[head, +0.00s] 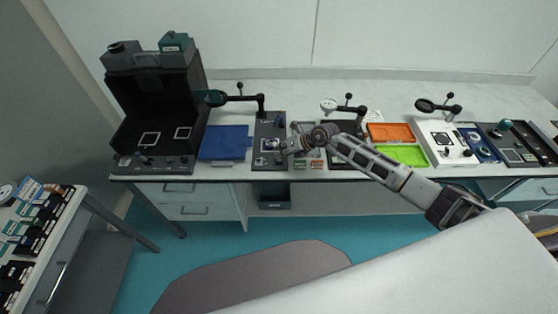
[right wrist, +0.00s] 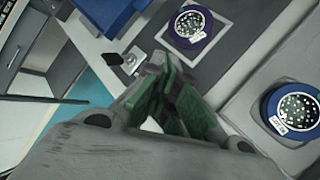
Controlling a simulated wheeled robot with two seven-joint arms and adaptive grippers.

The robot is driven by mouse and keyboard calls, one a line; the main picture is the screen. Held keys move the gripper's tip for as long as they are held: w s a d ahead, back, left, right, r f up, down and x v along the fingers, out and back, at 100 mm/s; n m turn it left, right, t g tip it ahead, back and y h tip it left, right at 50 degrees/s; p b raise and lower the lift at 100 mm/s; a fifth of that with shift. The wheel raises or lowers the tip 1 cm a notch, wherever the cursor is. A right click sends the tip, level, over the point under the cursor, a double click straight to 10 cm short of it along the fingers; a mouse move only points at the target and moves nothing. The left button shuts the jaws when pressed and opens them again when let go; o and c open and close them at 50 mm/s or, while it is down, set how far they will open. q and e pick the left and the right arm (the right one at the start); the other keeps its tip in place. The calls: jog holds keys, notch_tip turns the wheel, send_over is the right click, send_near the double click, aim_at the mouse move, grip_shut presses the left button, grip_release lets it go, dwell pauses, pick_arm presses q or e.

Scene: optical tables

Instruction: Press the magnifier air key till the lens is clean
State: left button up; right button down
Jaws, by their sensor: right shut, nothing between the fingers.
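Several jointed arms with round heads stand along the back of the bench in the head view: a teal-headed one (head: 212,98), a white-ringed one (head: 328,105) and a black one (head: 425,105). I cannot tell which is the task's magnifier or whether its lens is clean. My right gripper (head: 285,147) is shut and empty over the dark panel (head: 262,129). In the right wrist view its green-padded fingers (right wrist: 160,82) are together. A small black-and-white part (right wrist: 130,63), possibly the air key, lies just left of the fingertips, apparently apart from them. My left gripper is not in view.
In the right wrist view, two dotted discs in blue rings (right wrist: 193,25) (right wrist: 287,112) lie beyond and right of the fingers. A blue mat (head: 225,143) is left of the panel. Orange (head: 390,132) and green (head: 402,154) trays are right. A dark cabinet (head: 150,100) stands left.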

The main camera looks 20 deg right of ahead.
jog(key=shift+f+b, duration=0.4)
jog(key=shift+f, duration=0.5)
dwell(1.7)
jog(key=shift+r, duration=0.2)
jog(key=shift+r+p, duration=0.7)
jog(key=shift+p, duration=0.15)
jog(key=shift+r+p, duration=2.25)
jog(key=shift+r, duration=0.3)
